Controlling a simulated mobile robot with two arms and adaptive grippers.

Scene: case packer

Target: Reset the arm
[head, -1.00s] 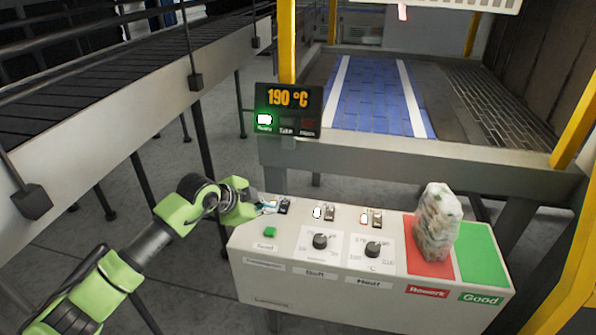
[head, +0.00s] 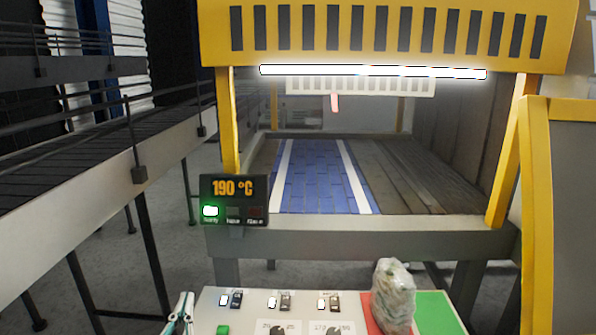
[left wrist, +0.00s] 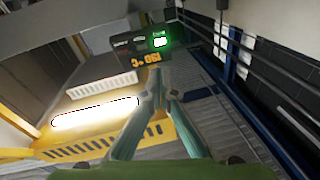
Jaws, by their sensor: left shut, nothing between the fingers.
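My left gripper (head: 180,314) shows at the bottom edge of the head view, just left of the control panel (head: 250,299). Its fingers point up and look closed, with nothing between them. In the left wrist view its fingers (left wrist: 163,82) come together at the tips, with the display beyond them. The rest of my left arm is out of the head view. My right gripper is in neither view.
The panel carries switches, a green button (head: 223,329) and a wrapped bag (head: 394,292) on the red and green areas. The display (head: 233,188) reads 190 °C with a green light. A conveyor (head: 70,220) runs along the left; the yellow-framed machine (head: 390,30) stands ahead.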

